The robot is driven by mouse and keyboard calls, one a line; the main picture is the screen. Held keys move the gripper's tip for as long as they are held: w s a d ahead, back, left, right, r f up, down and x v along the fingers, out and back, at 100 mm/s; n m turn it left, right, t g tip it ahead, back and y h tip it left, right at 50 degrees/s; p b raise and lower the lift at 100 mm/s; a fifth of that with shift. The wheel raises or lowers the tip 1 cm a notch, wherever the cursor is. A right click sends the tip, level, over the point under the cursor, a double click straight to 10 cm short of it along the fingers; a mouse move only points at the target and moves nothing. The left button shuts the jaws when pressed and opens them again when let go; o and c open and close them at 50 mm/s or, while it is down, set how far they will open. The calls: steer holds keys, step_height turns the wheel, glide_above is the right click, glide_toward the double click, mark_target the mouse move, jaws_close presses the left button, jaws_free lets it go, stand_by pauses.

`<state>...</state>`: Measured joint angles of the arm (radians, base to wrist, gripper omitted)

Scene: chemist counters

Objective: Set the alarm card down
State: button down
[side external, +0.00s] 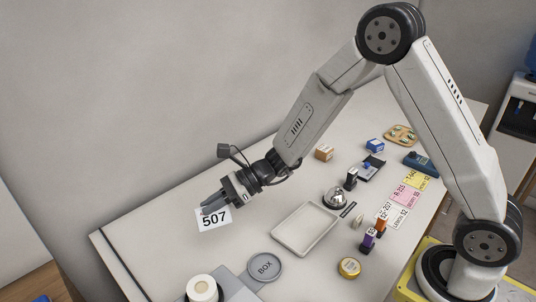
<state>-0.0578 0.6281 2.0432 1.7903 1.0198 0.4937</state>
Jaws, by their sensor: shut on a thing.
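A white card printed 507 (214,219), which I take to be the alarm card, is at the left part of the white counter. My gripper (213,204) is shut on its upper edge. The fingers hide part of the card's top. I cannot tell whether the card's lower edge touches the counter or hangs just above it.
An empty pale tray (306,229) lies right of the card, with a bell (335,198) beyond it. A grey disc marked BOX (265,267), a white roll (203,289) and a yellow tin (349,267) are nearer.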

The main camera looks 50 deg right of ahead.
steer(key=shift+w+a+f, duration=0.55)
steer(key=shift+w+f, duration=0.9)
steer(key=shift+w, duration=0.45)
steer(key=shift+w+a+f, duration=0.6)
steer(key=shift+w+f, duration=0.8)
steer(key=shift+w, duration=0.45)
steer(key=shift+w+a+f, duration=0.55)
steer(key=shift+w+f, duration=0.9)
steer(key=shift+w, duration=0.45)
steer(key=shift+w+a+f, duration=0.1)
steer(key=shift+w+f, duration=0.2)
steer(key=shift+f, duration=1.55)
steer(key=c, duration=0.7)
jaws_free()
steer(key=shift+s, duration=0.1)
